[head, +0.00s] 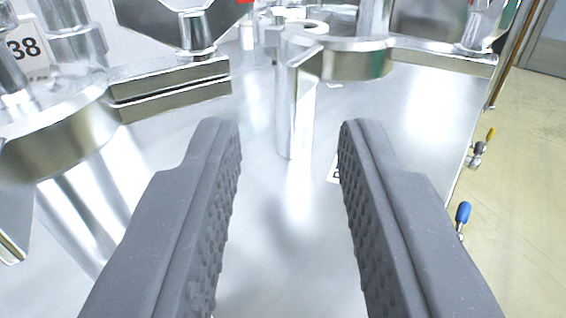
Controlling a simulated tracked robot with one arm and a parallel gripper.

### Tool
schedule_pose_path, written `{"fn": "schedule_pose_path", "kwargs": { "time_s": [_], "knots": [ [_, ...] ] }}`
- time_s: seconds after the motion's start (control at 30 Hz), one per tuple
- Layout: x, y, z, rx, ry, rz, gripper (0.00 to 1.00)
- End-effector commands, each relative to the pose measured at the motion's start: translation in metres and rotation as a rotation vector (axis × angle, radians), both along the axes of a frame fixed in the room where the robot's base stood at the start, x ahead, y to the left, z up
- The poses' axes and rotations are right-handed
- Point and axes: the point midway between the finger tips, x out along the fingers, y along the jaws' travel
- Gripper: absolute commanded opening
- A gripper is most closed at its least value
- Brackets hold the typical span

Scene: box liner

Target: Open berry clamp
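My gripper (290,135) is open and empty, its two grey ridged fingers wide apart above a shiny metal surface. A metal clamp-like assembly with a rounded band (355,62) and a flat arm to the right (440,60) lies ahead, beyond the fingertips. A vertical metal post or plate (294,105) hangs below it, in the gap between the fingers but farther off. I cannot tell for sure which part is the berry clamp or whether it is closed.
A metal ring with a flat double bar (170,90) stands at the left, near the left finger. A label reading 38 (25,48) is at the upper left. Valves with a blue handle (463,212) and a yellow handle (491,134) stick out at the right edge, above the yellowish floor (525,200).

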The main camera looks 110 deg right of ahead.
Motion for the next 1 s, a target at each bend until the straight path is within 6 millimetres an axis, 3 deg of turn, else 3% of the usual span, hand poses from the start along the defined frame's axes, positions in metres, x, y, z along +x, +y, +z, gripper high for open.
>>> {"fn": "schedule_pose_path", "kwargs": {
  "time_s": [0.2,0.4,1.0],
  "knots": [
    [0.019,0.040,-0.001,-0.001,-0.001,0.003,0.28],
    [0.028,0.061,-0.002,-0.001,0.003,0.001,0.28],
    [0.031,0.068,0.000,-0.001,0.000,0.003,0.28]
  ]
}}
